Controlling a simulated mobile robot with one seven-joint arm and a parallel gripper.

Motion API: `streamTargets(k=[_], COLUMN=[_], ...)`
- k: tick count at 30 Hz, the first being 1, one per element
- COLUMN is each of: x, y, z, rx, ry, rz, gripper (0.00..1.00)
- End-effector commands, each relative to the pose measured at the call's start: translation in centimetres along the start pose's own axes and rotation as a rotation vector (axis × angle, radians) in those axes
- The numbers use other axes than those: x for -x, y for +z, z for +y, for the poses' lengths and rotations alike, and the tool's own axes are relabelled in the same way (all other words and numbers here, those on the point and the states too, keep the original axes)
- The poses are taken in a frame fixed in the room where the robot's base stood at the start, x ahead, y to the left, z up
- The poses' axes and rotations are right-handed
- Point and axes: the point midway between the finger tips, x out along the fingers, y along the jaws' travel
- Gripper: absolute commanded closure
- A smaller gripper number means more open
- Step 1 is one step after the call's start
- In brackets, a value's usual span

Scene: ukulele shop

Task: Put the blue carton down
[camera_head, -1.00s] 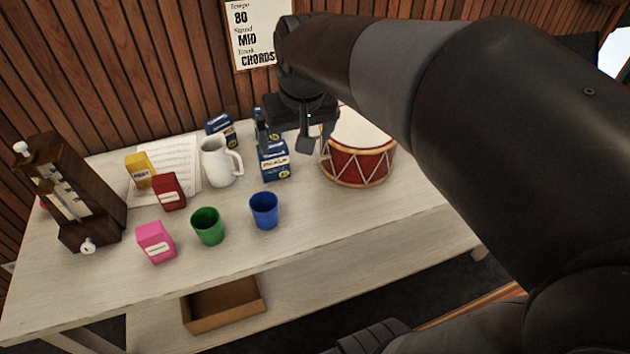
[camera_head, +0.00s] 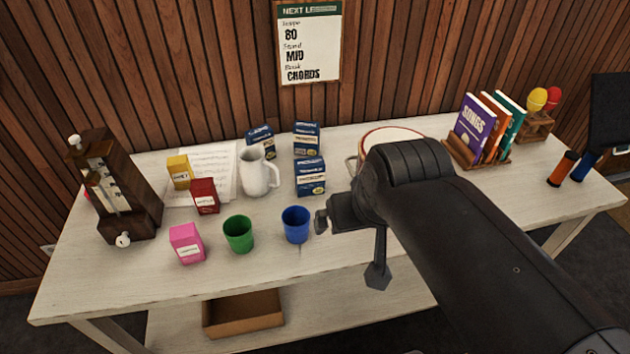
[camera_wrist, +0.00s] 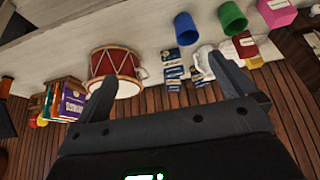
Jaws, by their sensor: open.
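Three blue cartons stand on the pale table beside the white jug. One is at the front (camera_head: 310,177), one right behind it (camera_head: 307,138), and one behind the jug (camera_head: 260,141), partly hidden. The front carton stands upright on the tabletop, and nothing holds it. In the wrist view, the blue cartons (camera_wrist: 173,72) show small, beyond the fingers. My gripper (camera_wrist: 163,70) is open and empty, with its two fingers spread apart.
A white jug (camera_head: 258,172), blue cup (camera_head: 296,225), green cup (camera_head: 238,234) and red box (camera_head: 205,196) stand near the cartons. A red drum (camera_wrist: 115,69) is beside them, mostly hidden by my arm in the head view. Bare tabletop (camera_head: 330,250) lies in front.

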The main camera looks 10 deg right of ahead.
Motion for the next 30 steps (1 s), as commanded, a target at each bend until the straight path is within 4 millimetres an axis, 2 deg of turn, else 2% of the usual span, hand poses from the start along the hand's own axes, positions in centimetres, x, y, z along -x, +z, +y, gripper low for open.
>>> streamTargets(k=[4,8,12,18,24,30], x=[-0.6,-2.8,-6.8,-12.7,-18.5,-23.4], y=[-0.6,-2.7,-5.9,-9.7,-12.4,-14.3], z=[-0.1,-0.4,-0.8,-1.4,-1.9,-2.3], rx=[-0.028,-0.136,-0.320,-0.602,-0.908,-1.247], ry=[0.008,0.029,0.039,-0.005,-0.111,-0.269], rz=[0.007,0.039,0.101,0.188,0.258,0.306], gripper=[0.00,0.00,0.00,0.00,0.00,0.00])
